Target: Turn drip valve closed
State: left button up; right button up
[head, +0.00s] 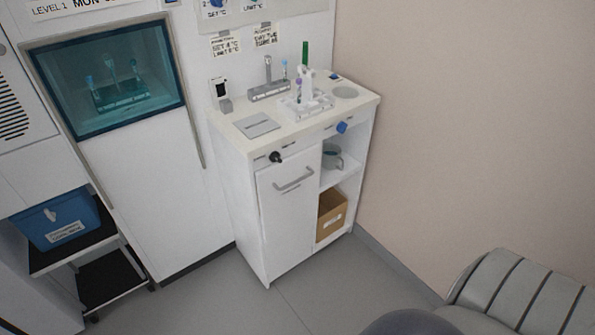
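Two knobs sit on the front edge of the white cabinet (228,150). One is a blue knob (341,127) at the right, above the open shelves. The other is a black knob (275,157) at the left, above the door. Labels beside them are too small to read, so I cannot tell which is the drip valve or how far it is turned. A metal tap-like post (268,70) stands on a grey base at the back of the cabinet top. Neither of my grippers is in view.
A white rack (293,109) with tubes stands on the cabinet top. A grey mug (331,157) and cardboard box (331,213) sit on the shelves below. A blue bin (62,222) is on a black cart at left. The floor (300,300) before the cabinet is clear.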

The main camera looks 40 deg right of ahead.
aim_at(341, 126)
jog(key=z, duration=1.5)
